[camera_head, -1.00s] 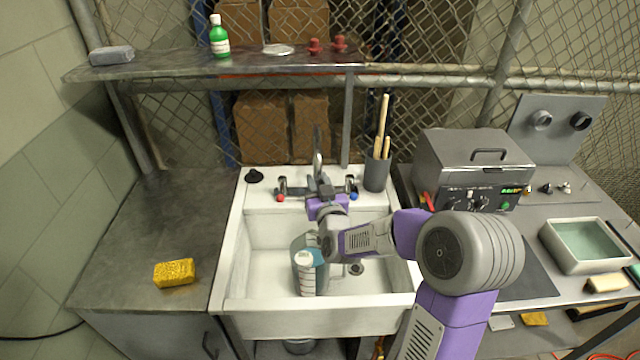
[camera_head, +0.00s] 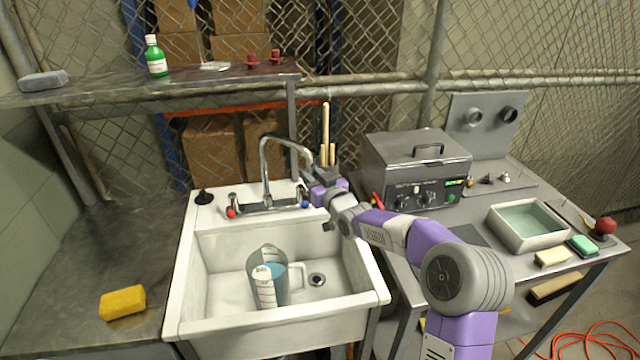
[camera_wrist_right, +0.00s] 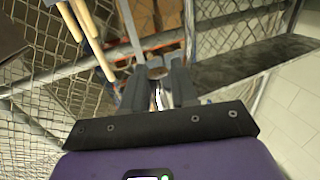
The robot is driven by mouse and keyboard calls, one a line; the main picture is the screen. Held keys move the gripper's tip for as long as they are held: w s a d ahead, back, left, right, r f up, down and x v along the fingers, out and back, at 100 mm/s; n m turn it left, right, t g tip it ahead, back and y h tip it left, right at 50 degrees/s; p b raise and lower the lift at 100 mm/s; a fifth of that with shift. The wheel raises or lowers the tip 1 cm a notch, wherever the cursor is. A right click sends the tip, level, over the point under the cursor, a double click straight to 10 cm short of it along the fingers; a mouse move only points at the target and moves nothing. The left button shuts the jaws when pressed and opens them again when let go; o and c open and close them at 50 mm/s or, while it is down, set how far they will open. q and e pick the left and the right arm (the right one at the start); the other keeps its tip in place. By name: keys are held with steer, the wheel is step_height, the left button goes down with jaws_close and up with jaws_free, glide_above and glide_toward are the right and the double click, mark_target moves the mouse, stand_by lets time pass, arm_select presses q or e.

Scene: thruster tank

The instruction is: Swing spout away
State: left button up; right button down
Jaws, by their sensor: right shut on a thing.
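The chrome spout (camera_head: 265,170) rises from the faucet at the back of the sink (camera_head: 182,290) and arches to the right, its end over the back right part of the sink. My right gripper (camera_head: 311,174) is shut on the spout near its outer end. In the right wrist view the gripper's dark fingers (camera_wrist_right: 158,84) close around a grey metal piece, and the exact contact is hard to see. My left gripper is not in view.
A clear measuring jug (camera_head: 268,278) with blue liquid stands in the basin, clear of the spout. A dark holder with wooden-handled tools (camera_head: 325,125) is close behind my right gripper. A shelf (camera_head: 110,85) hangs above the left counter. A metal lidded machine (camera_head: 415,165) stands right.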

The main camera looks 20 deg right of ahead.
steer(key=shift+w+d+r+p, duration=0.1)
steer(key=shift+w+d+p, duration=0.1)
steer(key=shift+w+d, duration=0.35)
steer(key=shift+w+d+p, duration=0.2)
steer(key=shift+w+d, duration=0.05)
steer(key=shift+d, duration=0.45)
steer(key=c, duration=1)
jaws_free()
steer(key=shift+s+d, duration=0.25)
steer(key=shift+s, duration=1.65)
steer(key=shift+s+d, duration=0.2)
steer(key=shift+s, duration=1.7)
